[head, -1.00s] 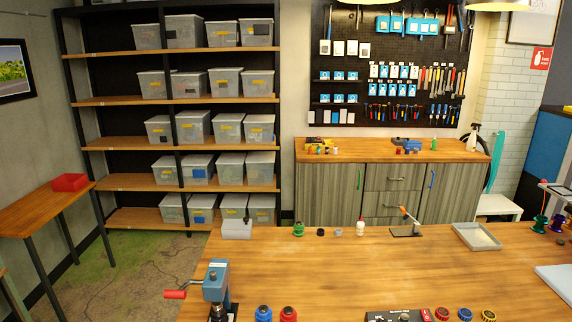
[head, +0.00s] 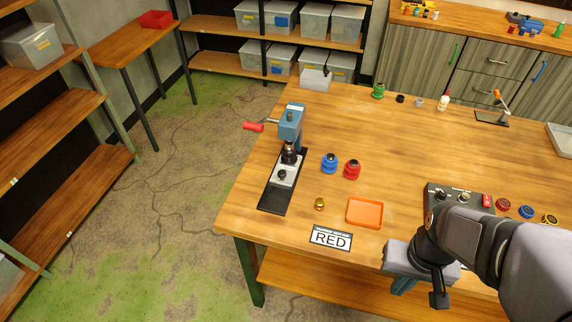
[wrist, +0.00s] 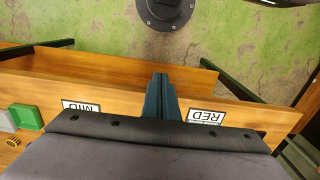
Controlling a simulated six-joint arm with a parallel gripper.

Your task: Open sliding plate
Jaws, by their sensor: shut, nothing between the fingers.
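A blue hand press (head: 291,122) with a red-handled lever stands on a black base near the left end of the workbench. A light sliding plate (head: 287,170) with a dark knob (head: 282,174) sits on that base, under and in front of the press head. My gripper (head: 402,288) is shut and empty at the bench's front edge, right of the press and well apart from it. In the wrist view its teal fingers (wrist: 161,80) are together, near the front edge, between the RED label and the MID label.
A blue pot (head: 329,163) and a red pot (head: 352,169) stand right of the press. A small brass part (head: 320,204), an orange tray (head: 365,213) and a RED label (head: 330,238) lie nearer the front. A control box (head: 455,199) stands behind my arm.

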